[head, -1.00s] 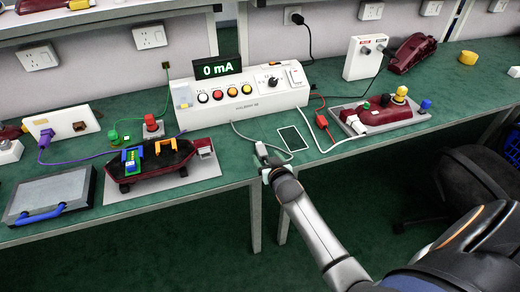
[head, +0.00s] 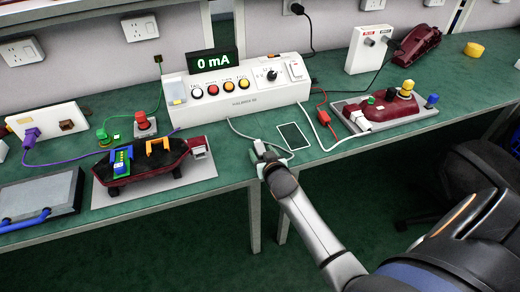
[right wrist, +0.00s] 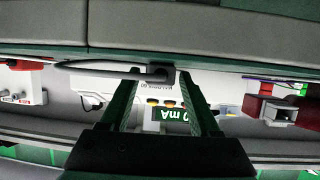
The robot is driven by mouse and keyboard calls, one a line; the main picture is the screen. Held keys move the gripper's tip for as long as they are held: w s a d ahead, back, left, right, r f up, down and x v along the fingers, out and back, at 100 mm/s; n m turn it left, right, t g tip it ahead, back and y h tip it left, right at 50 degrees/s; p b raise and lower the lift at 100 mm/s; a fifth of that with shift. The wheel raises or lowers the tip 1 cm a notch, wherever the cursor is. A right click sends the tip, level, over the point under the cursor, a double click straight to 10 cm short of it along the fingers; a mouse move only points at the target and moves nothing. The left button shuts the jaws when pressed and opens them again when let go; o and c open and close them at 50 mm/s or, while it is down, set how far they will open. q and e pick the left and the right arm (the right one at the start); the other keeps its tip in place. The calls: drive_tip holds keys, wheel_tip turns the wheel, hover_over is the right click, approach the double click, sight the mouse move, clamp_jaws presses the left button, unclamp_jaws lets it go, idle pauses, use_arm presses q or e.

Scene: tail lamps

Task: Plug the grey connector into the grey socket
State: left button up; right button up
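The grey connector (head: 259,147) is at the tip of my right gripper (head: 263,161) in the head view, at the front edge of the green bench. A grey cable runs from it back to the white tester box. In the right wrist view the connector (right wrist: 162,74) lies between the fingertips, and the gripper (right wrist: 161,82) looks shut on it. The grey socket (head: 197,144) is at the right end of the dark red lamp (head: 145,166), left of the gripper and apart from the connector. The socket also shows at the right of the wrist view (right wrist: 279,113). My left gripper is not visible.
The white tester box (head: 238,93) with display "0 mA" (head: 213,64) stands behind. A dark-screened card (head: 293,136) lies right of the gripper. Another red lamp (head: 385,108) sits at the right with red and white leads near it. A grey case (head: 40,194) is far left.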

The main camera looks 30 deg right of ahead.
clamp_jaws()
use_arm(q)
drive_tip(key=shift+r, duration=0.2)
use_arm(e)
drive_tip(key=shift+r, duration=0.15)
